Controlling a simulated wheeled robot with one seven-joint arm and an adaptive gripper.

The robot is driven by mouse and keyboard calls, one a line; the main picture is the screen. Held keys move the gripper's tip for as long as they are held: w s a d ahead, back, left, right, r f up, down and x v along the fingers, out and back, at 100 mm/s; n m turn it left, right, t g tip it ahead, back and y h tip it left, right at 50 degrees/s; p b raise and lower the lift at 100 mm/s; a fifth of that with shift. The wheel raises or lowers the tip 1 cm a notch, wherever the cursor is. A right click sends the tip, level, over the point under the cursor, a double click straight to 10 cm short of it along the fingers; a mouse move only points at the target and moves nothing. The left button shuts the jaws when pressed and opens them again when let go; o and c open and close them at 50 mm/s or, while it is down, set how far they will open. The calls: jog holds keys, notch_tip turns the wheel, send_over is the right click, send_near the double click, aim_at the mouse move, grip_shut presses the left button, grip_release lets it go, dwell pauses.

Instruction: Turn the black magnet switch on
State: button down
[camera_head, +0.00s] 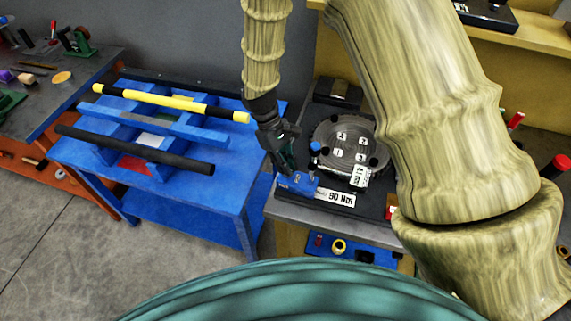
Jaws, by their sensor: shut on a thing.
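My gripper (287,166) is dark and points down at the left front corner of the positioner's table. It is shut on a small dark part at the blue block (298,184), mostly hidden by the fingers. I cannot tell for certain whether this part is the black magnet switch, or which way the switch is set. The round grey positioner plate (341,126) with numbered white labels lies just right of my gripper. A blue-topped knob (315,148) stands between the gripper and the plate.
A white label plate (336,197) lies at the table's front, and another printed tag (360,176) stands by the round plate. A blue bench (215,178) with yellow and black bars stands to the left. My own arm covers the right side.

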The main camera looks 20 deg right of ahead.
jog(key=m+y, duration=0.1)
jog(key=m, duration=0.2)
jog(key=m+y, duration=0.1)
jog(key=m, duration=0.3)
jog(key=shift+d+g+y, duration=0.15)
jog(key=shift+g+y, duration=0.25)
jog(key=shift+m+y, duration=0.5)
jog(key=shift+m, duration=0.9)
jog(key=shift+d+m+t+y, duration=0.1)
jog(key=shift+m+t+y, duration=0.5)
jog(key=shift+m, duration=1.3)
dwell(0.8)
jog(key=c, duration=1.5)
grip_release()
jog(key=v, duration=1.2)
jog(key=shift+w+f, duration=0.1)
jog(key=shift+f, duration=0.05)
